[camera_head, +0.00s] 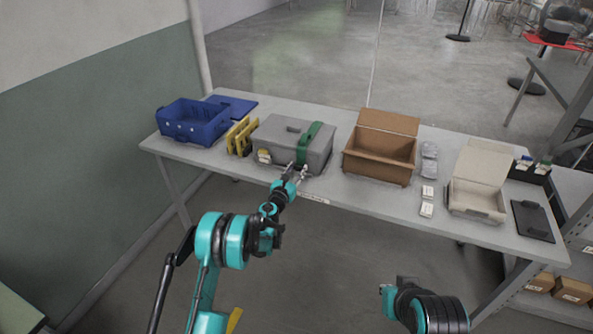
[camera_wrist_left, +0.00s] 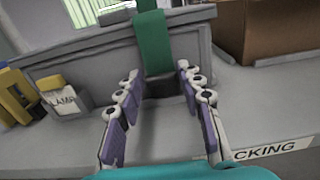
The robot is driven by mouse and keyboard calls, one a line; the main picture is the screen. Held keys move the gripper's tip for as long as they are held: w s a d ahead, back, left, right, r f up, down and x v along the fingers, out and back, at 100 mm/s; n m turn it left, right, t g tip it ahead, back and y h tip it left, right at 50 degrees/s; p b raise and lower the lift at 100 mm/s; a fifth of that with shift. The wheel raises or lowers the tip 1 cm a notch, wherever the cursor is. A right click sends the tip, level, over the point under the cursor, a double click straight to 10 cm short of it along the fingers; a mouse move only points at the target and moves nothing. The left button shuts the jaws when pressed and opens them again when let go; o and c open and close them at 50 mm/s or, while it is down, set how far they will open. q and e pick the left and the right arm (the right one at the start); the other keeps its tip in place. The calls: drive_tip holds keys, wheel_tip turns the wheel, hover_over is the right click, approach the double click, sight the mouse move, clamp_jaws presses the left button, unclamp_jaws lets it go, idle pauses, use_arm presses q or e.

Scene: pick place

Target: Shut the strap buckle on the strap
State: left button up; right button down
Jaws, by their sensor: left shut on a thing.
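A grey case (camera_head: 290,145) with a closed lid stands on the table, left of the middle. A green strap (camera_head: 310,138) runs over its lid and down its front; it also shows in the left wrist view (camera_wrist_left: 153,45). A dark grey piece at the strap's lower end, seemingly the strap buckle (camera_wrist_left: 165,88), lies between my left fingers. Whether the buckle is latched cannot be told.
A blue crate (camera_head: 193,124) and yellow clamps (camera_head: 238,136) stand left of the case. An open cardboard box (camera_head: 378,166) stands to its right, then small white boxes (camera_head: 427,208), an open beige box (camera_head: 474,202) and a dark flat panel (camera_head: 532,221).

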use_arm(q)
drive_tip(key=shift+r, duration=0.1)
drive_tip(key=shift+w+d+r+g+p, duration=0.1)
drive_tip(key=shift+d+g+p, duration=0.05)
drive_tip(key=shift+g+p, duration=0.25)
drive_tip(key=shift+w, duration=0.1)
drive_tip(key=shift+g, duration=0.3)
drive_tip(key=o, duration=1.1)
drive_tip(key=shift+o, duration=0.2)
drive_tip(key=v, duration=1.2)
